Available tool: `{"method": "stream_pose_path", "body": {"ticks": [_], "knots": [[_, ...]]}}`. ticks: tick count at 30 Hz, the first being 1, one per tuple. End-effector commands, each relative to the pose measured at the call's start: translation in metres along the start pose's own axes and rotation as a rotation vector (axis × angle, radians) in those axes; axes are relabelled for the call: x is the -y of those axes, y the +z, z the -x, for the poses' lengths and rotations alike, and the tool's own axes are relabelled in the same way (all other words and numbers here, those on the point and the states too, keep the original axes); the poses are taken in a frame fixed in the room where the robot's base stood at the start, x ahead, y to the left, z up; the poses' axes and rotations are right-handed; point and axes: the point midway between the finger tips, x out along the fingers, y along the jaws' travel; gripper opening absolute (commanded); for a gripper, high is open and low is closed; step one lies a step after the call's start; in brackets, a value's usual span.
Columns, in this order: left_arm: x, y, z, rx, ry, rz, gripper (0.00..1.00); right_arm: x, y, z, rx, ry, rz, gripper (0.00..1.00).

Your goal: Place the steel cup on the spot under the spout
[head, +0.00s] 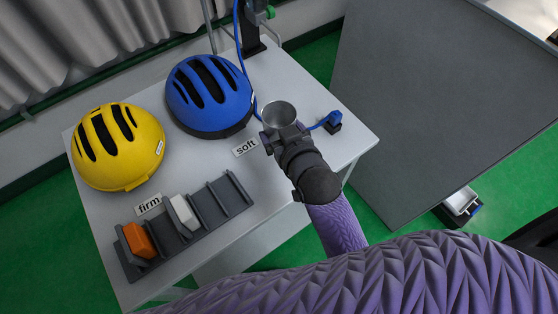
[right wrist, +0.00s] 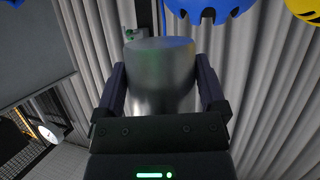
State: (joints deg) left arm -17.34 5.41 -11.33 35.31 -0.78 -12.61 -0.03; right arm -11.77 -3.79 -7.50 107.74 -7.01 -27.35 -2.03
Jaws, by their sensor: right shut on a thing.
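The steel cup (head: 278,112) is at the right part of the pale table, in front of the black stand. My right gripper (head: 283,134) is shut on it, and its open top faces up in the head view. In the right wrist view the cup (right wrist: 160,75) sits between the two fingers of my right gripper (right wrist: 160,88). Whether the cup touches the table cannot be told. A black stand (head: 250,38) with a green part and a blue hose stands at the table's back edge. I cannot make out a spout or a marked spot. My left gripper is not in view.
A blue helmet (head: 209,97) and a yellow helmet (head: 118,147) lie left of the cup. A dark slotted rack (head: 194,219) holds an orange block (head: 138,240) and a white block (head: 184,212).

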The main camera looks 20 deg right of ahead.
Motion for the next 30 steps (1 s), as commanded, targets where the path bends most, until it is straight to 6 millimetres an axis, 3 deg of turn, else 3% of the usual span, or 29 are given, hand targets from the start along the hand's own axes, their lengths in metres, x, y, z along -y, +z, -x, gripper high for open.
{"method": "stream_pose_path", "body": {"ticks": [3, 12, 23, 30], "knots": [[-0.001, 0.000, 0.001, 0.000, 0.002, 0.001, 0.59, 0.006, 0.021, 0.005, -0.003, -0.008, -0.002, 0.29], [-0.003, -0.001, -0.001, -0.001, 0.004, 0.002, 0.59, 0.007, 0.026, 0.004, -0.008, -0.009, -0.002, 0.29], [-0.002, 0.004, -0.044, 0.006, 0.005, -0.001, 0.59, 0.012, 0.100, -0.027, -0.005, -0.009, -0.003, 0.29], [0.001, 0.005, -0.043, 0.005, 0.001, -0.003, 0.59, 0.012, 0.111, -0.032, -0.009, -0.009, -0.003, 0.29]]}}
